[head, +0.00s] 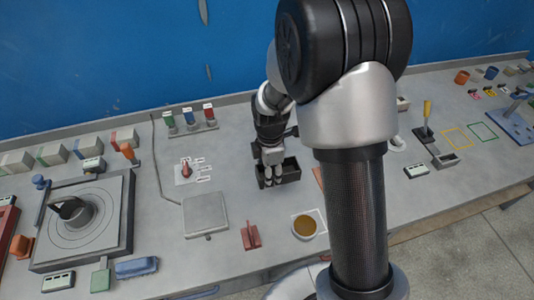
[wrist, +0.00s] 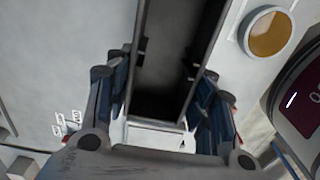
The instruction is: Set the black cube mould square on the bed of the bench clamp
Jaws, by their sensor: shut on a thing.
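The black cube mould (head: 289,172) is a dark, open-topped box near the middle of the bench in the head view. My gripper (head: 271,158) is shut on it from above. In the wrist view the mould (wrist: 172,60) shows as a dark cavity between long grey walls, with the fingers of my gripper (wrist: 168,85) on either side. I cannot tell whether its base touches the bench. A blue plate with an upright post (head: 516,122) at the far right may be the bench clamp; its right part is cut off by the frame.
A square grey plate (head: 206,214) lies left of the mould, with a red piece (head: 251,236) and a round brown-filled dish (head: 305,226) in front. A yellow-handled tool (head: 426,113) stands at right.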

